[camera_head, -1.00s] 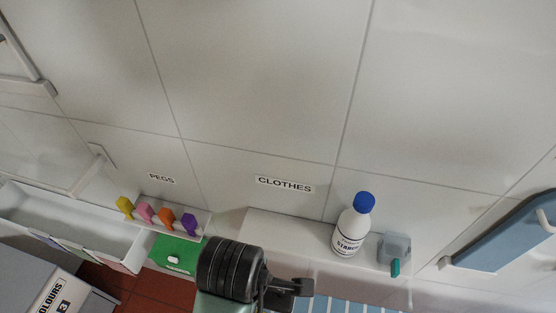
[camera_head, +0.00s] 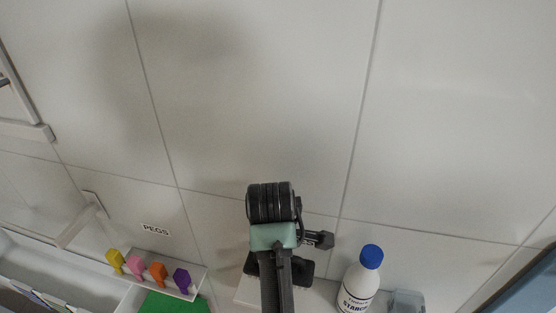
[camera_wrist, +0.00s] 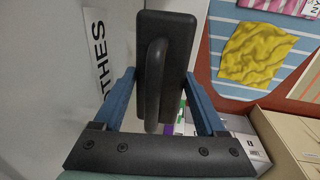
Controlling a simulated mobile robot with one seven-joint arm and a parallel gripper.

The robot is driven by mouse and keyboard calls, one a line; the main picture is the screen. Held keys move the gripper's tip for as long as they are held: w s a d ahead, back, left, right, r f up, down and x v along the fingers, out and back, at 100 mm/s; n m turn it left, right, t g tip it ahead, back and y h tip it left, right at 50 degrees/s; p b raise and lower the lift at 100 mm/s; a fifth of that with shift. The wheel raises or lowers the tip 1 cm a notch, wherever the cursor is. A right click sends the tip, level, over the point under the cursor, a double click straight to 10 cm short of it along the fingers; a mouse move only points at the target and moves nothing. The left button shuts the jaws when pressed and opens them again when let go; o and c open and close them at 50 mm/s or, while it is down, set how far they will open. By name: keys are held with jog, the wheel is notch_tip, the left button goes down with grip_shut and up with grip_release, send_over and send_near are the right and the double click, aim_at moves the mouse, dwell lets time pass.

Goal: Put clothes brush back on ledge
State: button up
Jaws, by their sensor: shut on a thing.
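The clothes brush (camera_wrist: 180,50) is a black block with a curved black handle, seen in the wrist view. My gripper (camera_wrist: 163,92) has its two blue fingers on either side of the brush and is shut on it. In the head view my wrist stands in front of the wall above the left part of the white ledge (camera_head: 323,291) and hides most of that part. The CLOTHES label (camera_wrist: 98,48) is partly cut off at the brush's left in the wrist view. Whether the brush touches the ledge is hidden.
A white starch bottle with a blue cap (camera_head: 360,282) and a grey-blue translucent item (camera_head: 407,301) stand on the ledge to the right. Coloured pegs (camera_head: 158,272) line a small shelf at the left, above a green item (camera_head: 175,303).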

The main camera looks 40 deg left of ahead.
jog(key=f, duration=0.1)
jog(key=f+p, duration=0.1)
jog(key=f, duration=0.1)
jog(key=f+p, duration=0.1)
jog(key=f, duration=0.1)
jog(key=shift+s+d+f, duration=0.1)
jog(key=shift+s+d, duration=0.05)
jog(key=shift+s, duration=0.1)
jog(key=shift+w+f+p, duration=0.25)
jog(key=shift+f+p, duration=0.05)
jog(key=shift+f, duration=0.4)
jog(key=shift+f, duration=0.1)
jog(key=o, duration=1.2)
jog(key=r, duration=0.3)
jog(key=s+r, duration=0.1)
jog(key=r, duration=0.7)
jog(key=shift+s+d+r, duration=0.1)
jog(key=shift+s+d, duration=0.2)
jog(key=shift+d, duration=0.05)
jog(key=shift+s+r+p, duration=0.1)
jog(key=shift+r+p, duration=0.35)
jog(key=shift+p, duration=0.1)
